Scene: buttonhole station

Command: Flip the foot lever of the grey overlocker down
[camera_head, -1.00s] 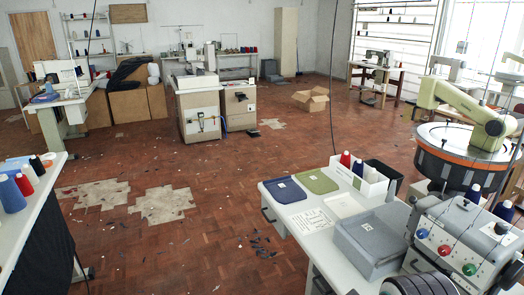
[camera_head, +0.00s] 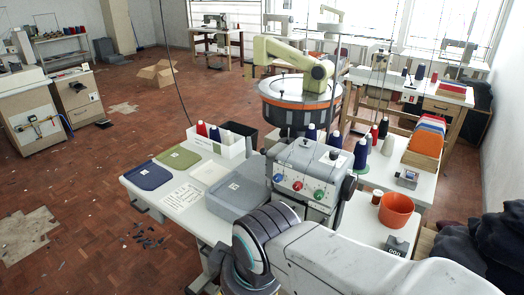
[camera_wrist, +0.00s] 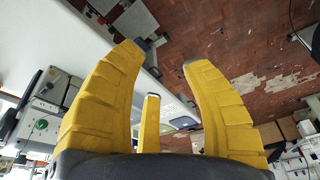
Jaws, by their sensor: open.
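The grey overlocker (camera_head: 312,172) stands on the white table in the head view, with red, blue and green dials on its front and thread cones behind it. Part of it, with a green dial, shows at the left of the wrist view (camera_wrist: 42,122). I cannot make out its foot lever; my arm covers the lower part of the machine in the head view. My gripper (camera_wrist: 160,60) shows in the wrist view with its yellow fingers spread apart and nothing between them. It is apart from the overlocker.
An orange pot (camera_head: 396,210) stands right of the overlocker. The floor (camera_head: 90,220) at left is mostly open.

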